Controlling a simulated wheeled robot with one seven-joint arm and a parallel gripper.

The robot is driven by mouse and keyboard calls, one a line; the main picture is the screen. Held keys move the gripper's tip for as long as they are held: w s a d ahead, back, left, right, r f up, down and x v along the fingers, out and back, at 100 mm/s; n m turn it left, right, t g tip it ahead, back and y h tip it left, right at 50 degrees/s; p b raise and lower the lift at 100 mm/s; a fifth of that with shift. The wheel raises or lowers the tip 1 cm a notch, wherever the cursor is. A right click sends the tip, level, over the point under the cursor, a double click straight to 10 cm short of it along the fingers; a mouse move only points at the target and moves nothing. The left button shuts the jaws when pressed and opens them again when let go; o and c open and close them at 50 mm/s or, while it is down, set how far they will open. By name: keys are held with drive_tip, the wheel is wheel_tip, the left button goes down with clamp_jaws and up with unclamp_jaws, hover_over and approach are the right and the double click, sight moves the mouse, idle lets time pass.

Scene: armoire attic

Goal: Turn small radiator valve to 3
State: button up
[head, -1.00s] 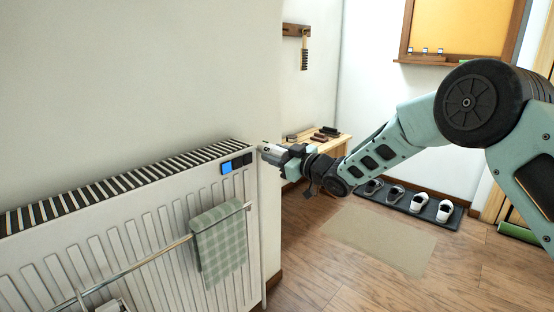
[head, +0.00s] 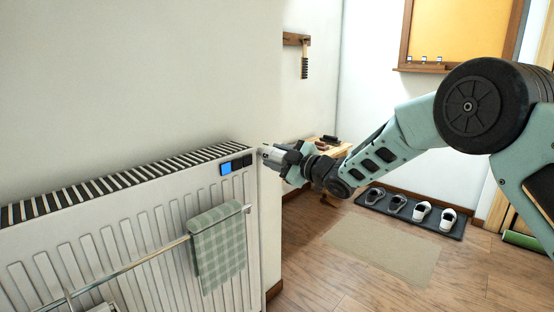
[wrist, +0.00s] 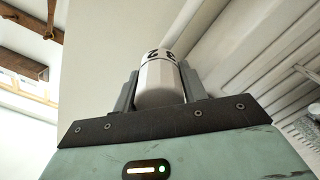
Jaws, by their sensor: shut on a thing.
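The radiator valve (wrist: 160,80) is a white ribbed knob with dark numerals; a 2 and a 3 show on its far edge in the wrist view. My gripper (wrist: 158,88) is shut on it, with one grey finger on each side. In the head view my gripper (head: 280,158) is at the upper right end of the white radiator (head: 150,235). There the fingers and wrist hide most of the knob. The pointer mark cannot be made out, so the exact setting cannot be told.
A green checked towel (head: 217,245) hangs on a rail (head: 130,268) across the radiator front. Behind my gripper is a wooden bench (head: 328,150) with brushes. A shoe mat (head: 410,212) and a beige rug (head: 380,245) lie on the floor.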

drive_tip(key=shift+f, duration=0.15)
drive_tip(key=o, duration=1)
drive_tip(key=shift+s+d, duration=0.1)
drive_tip(key=p+v, duration=0.3)
drive_tip(key=v, duration=1.4)
drive_tip(key=shift+s+d, duration=0.1)
